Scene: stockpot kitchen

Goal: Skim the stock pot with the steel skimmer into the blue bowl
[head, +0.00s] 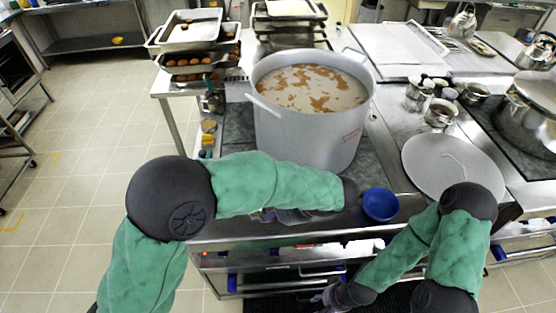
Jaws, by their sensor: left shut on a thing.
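The large stock pot (310,135) stands on the counter, full of liquid with brownish scum (312,88) floating on top. The small blue bowl (380,205) sits at the counter's front edge, right of the pot's base. My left gripper (262,214) is in front of the pot, low by the counter edge and partly behind my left forearm. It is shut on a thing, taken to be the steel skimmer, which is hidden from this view. My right gripper (322,298) is low at the picture's bottom, below the counter top; its fingers are too unclear to judge.
A round grey lid (453,166) lies right of the bowl. Small steel pots (441,113) and another large pot (530,105) stand at the right. The tiled floor (80,140) at left is clear.

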